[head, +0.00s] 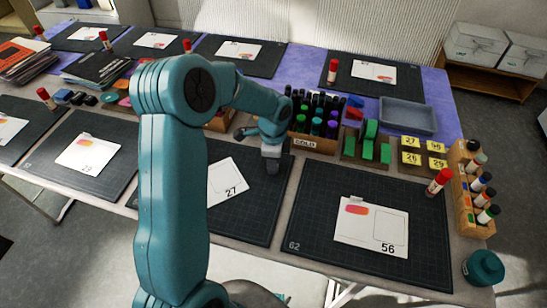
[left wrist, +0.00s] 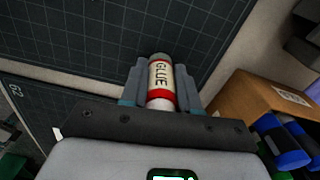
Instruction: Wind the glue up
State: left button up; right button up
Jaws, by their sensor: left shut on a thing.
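My left gripper (head: 270,162) hangs over the dark mat with the card marked 27, near its back right part. In the left wrist view my left gripper (left wrist: 160,88) is shut on a glue stick (left wrist: 159,78), with a white label reading GLUE and red bands. The stick lies between the two grey fingers, its pale end beyond them. Whether the glue itself sticks out of that end is too small to tell. In the head view the held stick is not clearly visible. My right gripper is not in view.
The card marked 27 (head: 228,183) lies left of the gripper, and the card marked 56 (head: 371,226) lies on the mat to the right. A rack of dark bottles (head: 312,142) stands close behind the gripper. Another red glue stick (head: 439,182) stands at the right.

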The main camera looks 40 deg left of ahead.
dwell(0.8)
pick_arm(q)
jog(key=o, duration=1.6)
jog(key=shift+r, duration=0.1)
jog(key=shift+r+p, duration=2.85)
jog(key=shift+r, duration=0.85)
